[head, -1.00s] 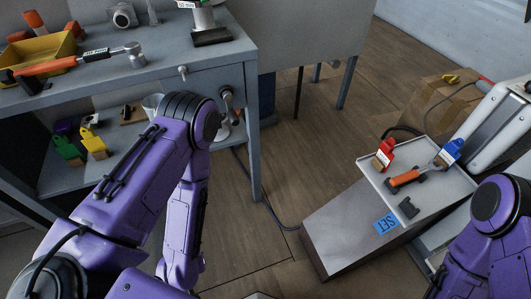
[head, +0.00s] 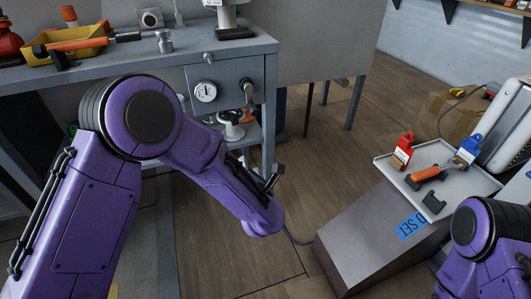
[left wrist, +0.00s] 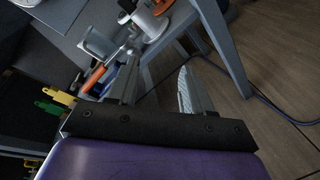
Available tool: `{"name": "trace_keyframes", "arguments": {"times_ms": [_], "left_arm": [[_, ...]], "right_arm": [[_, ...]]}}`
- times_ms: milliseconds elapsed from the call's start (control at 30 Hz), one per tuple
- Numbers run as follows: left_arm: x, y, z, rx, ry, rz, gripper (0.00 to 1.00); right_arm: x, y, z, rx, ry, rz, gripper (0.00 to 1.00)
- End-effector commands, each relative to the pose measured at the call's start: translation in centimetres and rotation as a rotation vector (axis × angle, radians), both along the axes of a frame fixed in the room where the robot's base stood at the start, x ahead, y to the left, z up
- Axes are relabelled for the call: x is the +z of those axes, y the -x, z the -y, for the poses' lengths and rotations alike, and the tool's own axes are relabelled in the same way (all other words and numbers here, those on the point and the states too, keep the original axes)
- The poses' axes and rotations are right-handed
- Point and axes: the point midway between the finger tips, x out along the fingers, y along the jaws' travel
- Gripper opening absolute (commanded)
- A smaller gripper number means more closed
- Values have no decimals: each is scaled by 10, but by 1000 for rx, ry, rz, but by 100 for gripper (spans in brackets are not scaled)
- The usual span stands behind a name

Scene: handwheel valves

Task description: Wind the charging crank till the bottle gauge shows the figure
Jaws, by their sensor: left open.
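A round white gauge (head: 205,91) sits on the grey front panel under the bench top; its figure is too small to read. An orange handle (left wrist: 95,77) and white round parts (left wrist: 150,22) lie beyond. My right gripper is out of view.
The bench top (head: 110,65) holds a yellow bin (head: 40,50) and an orange-handled tool (head: 85,43). At right, a tray (head: 388,165) with red and blue tagged items stands on a grey box (head: 355,235). The wooden floor between is clear.

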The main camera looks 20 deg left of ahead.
Motion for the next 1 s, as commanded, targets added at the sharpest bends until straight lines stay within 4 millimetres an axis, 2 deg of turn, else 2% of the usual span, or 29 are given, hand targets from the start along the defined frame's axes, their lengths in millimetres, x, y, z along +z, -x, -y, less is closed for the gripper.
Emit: {"name": "trace_keyframes", "arguments": {"times_ms": [33, 133, 200, 300, 467, 1000], "left_arm": [[21, -16, 13, 64, 168, 174, 50], [74, -27, 31, 157, 468, 447, 50], [98, -29, 38, 192, 604, 561, 50], [114, -29, 42, 213, 693, 634, 50], [117, -39, 35, 217, 701, 640, 50], [115, -93, -2, 214, 696, 635, 50]], "right_arm": [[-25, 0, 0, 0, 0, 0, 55], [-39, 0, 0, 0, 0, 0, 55], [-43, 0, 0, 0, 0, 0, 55], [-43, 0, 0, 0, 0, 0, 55], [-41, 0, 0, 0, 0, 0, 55], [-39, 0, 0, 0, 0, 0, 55]]}}
